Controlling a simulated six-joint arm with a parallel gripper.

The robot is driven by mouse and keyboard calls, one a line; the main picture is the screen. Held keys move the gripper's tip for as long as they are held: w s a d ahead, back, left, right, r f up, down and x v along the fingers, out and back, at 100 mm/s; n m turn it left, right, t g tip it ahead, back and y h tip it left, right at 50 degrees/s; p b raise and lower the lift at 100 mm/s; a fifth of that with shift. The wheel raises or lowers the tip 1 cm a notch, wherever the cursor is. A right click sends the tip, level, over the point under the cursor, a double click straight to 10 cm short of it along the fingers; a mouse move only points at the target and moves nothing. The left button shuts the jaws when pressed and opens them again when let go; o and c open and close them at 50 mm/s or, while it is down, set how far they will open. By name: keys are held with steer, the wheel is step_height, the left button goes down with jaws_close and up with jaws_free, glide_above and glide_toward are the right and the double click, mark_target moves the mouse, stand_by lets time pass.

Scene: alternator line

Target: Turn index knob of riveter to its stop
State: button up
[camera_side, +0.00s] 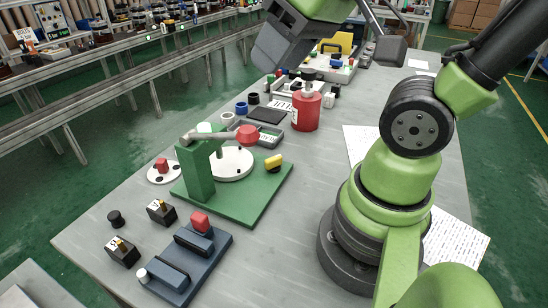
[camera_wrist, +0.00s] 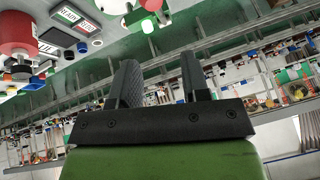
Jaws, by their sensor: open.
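The riveter is a green base plate (camera_side: 262,198) with a green column (camera_side: 197,175), a lever ending in a red ball (camera_side: 248,135) and a white round disc (camera_side: 233,164). A yellow knob (camera_side: 273,161) sits on the plate right of the disc. A small white disc with a red knob (camera_side: 162,165) lies left of the column. I cannot tell for certain which knob is the index knob. My gripper (camera_side: 275,48) is high above the far part of the table, apart from the riveter. In the wrist view its two dark fingers (camera_wrist: 158,84) stand apart with nothing between them.
A red canister (camera_side: 306,108) stands behind the riveter, near a dark tray (camera_side: 268,115). A blue fixture (camera_side: 187,262) with a red block and small black blocks (camera_side: 122,252) are at the front left. White papers (camera_side: 458,240) lie around my base. A conveyor (camera_side: 110,60) runs along the left.

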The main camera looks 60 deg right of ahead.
steer(key=w+d+f+n+g, duration=0.2)
steer(key=w+d+f+n, duration=0.1)
steer(key=w+d+n, duration=0.1)
steer(key=n+g+h, duration=0.1)
steer(key=n+g, duration=0.3)
steer(key=n, duration=0.6)
glide_toward(273, 158)
step_height(273, 158, down, 10)
steer(key=shift+r, duration=0.1)
jaws_close()
